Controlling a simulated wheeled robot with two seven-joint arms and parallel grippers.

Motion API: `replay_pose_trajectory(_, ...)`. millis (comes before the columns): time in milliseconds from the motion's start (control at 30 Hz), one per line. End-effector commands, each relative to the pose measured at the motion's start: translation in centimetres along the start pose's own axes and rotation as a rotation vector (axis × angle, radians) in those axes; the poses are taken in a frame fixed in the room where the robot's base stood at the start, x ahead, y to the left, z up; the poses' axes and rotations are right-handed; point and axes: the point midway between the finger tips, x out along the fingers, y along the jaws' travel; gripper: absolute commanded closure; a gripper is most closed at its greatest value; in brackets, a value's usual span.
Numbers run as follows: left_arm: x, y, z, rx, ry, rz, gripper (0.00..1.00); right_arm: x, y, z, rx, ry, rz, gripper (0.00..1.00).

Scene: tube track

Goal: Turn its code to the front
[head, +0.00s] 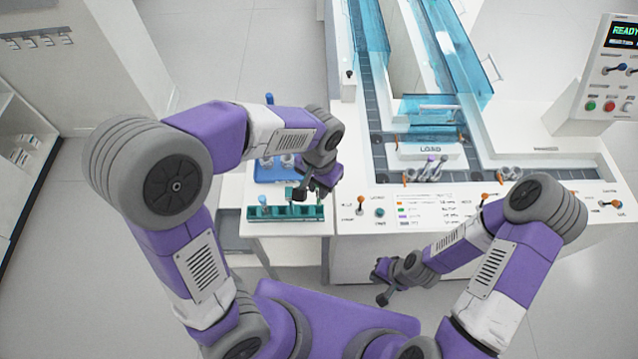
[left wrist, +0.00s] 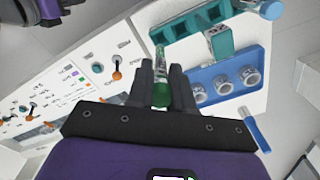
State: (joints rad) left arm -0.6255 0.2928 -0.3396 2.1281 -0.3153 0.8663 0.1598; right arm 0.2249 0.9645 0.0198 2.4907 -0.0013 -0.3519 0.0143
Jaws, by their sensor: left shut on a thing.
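My left gripper (head: 303,192) is over the teal rack (head: 290,213) on the small side table. In the left wrist view the left gripper (left wrist: 161,88) is shut on a clear tube (left wrist: 160,62) with green at its near end. No code can be made out on the part of the tube between the fingers. The teal rack (left wrist: 185,27) shows empty slots, and a teal block (left wrist: 220,42) with a black-and-white patch is beside it. My right gripper (head: 383,282) hangs in front of the machine, away from the tube; its jaws are too small to read.
A blue tray (left wrist: 207,96) with several round holders is next to the rack. A tube with a light-blue cap (left wrist: 270,9) stands in the rack's end. The white machine (head: 430,208) with levers and a track is to the right. Floor shows left of the table.

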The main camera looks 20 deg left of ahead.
Motion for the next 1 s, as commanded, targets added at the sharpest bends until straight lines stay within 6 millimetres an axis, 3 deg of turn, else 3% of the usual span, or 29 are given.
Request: replay_pose_trajectory(1000,4.2,0.0,0.0,0.001,0.000,0.000,0.97,2.9,1.1,-0.1,0.000,0.000,0.000,1.00)
